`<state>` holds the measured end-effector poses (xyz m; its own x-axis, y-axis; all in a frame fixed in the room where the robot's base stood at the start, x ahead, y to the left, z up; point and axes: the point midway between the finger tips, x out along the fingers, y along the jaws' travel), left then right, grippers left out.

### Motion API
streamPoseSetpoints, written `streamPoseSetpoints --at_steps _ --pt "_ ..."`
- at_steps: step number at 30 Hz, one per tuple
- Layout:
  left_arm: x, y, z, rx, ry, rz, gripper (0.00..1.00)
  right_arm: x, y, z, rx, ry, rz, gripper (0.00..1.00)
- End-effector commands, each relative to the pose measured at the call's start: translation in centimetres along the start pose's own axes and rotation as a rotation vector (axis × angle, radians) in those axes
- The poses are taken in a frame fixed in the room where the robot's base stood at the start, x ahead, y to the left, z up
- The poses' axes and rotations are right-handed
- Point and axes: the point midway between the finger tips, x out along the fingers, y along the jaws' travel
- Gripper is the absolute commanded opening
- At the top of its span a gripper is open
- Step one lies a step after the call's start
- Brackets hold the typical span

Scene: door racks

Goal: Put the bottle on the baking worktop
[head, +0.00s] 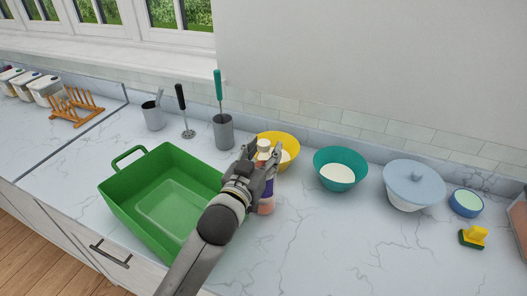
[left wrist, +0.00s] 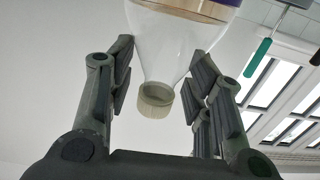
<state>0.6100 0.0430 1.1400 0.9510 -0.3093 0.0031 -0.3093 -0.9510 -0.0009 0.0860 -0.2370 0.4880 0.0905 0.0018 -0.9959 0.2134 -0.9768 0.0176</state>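The bottle (head: 266,196) is clear with a cream cap, a purple band and pinkish contents low down. It appears upright over the pale marble worktop (head: 330,240), partly hidden by my left gripper. My left gripper (head: 265,153) is at its upper part. In the left wrist view the bottle's neck and cap (left wrist: 156,98) lie between the two spread fingers, with gaps beside the cap; the fingers look open. Whether a finger touches the bottle's shoulder, I cannot tell. No label shows which worktop part is the baking one. My right gripper is not in view.
A green tub (head: 125,195) stands close left of the bottle. Behind are a yellow bowl (head: 285,138), a grey utensil cup (head: 223,132) and a teal bowl (head: 340,168). The front right worktop is clear.

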Motion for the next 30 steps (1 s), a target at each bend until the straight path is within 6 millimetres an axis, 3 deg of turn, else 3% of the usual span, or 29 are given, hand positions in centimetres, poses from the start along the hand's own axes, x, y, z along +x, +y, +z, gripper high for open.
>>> streamPoseSetpoints --at_steps 14,30 --pt "-0.5 0.0 -0.1 0.0 -0.001 0.0 0.58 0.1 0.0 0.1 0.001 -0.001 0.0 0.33" --pt "-9.9 0.0 0.0 0.001 -0.001 0.0 0.58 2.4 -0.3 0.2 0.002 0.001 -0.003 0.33"
